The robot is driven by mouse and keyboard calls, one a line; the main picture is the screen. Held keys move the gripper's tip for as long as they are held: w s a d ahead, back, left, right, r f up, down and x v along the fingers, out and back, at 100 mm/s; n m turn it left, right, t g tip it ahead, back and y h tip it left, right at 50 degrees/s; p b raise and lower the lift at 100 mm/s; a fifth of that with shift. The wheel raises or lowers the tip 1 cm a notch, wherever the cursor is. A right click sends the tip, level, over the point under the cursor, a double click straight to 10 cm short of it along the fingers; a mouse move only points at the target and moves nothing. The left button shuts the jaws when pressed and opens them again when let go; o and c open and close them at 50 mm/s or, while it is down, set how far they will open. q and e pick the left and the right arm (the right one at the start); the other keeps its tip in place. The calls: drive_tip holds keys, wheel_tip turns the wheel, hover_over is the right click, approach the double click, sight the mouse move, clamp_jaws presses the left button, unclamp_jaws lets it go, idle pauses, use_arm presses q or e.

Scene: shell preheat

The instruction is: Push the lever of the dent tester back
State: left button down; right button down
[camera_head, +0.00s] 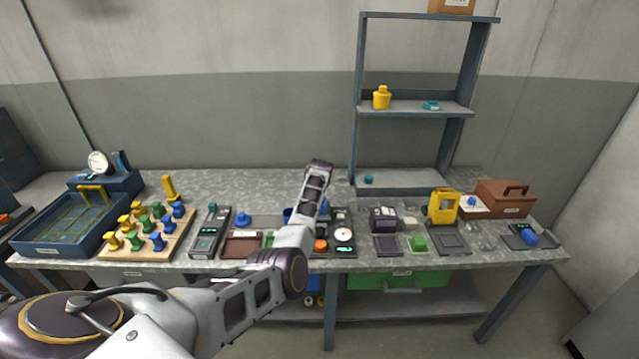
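The dent tester appears to be the black device (341,219) with a round white dial (343,235) and a small lit green readout, at the middle of the bench. I cannot make out its lever for certain. My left arm comes in from the lower left and bends upward, covering the area just left of the dial. My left gripper (318,166) is at the upper end of that arm, above the back of the bench. It is small and dark, and its fingers cannot be told apart. My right gripper is not in view.
An orange knob (320,245) shows beside my arm. A peg board (113,247) and blue tray (49,246) stand left. A grey shelf (359,75) rises behind. A yellow device (443,206) and brown toolbox (507,199) stand right.

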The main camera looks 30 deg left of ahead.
use_arm(q)
drive_tip(key=shift+r, duration=0.1)
drive_tip(key=c, duration=1.2)
unclamp_jaws()
drive_tip(key=v, duration=1.1)
drive_tip(key=shift+s+r, duration=0.2)
drive_tip(key=shift+s, duration=0.1)
drive_tip(key=shift+d, duration=0.15)
drive_tip(key=shift+f, duration=0.1)
idle(0.3)
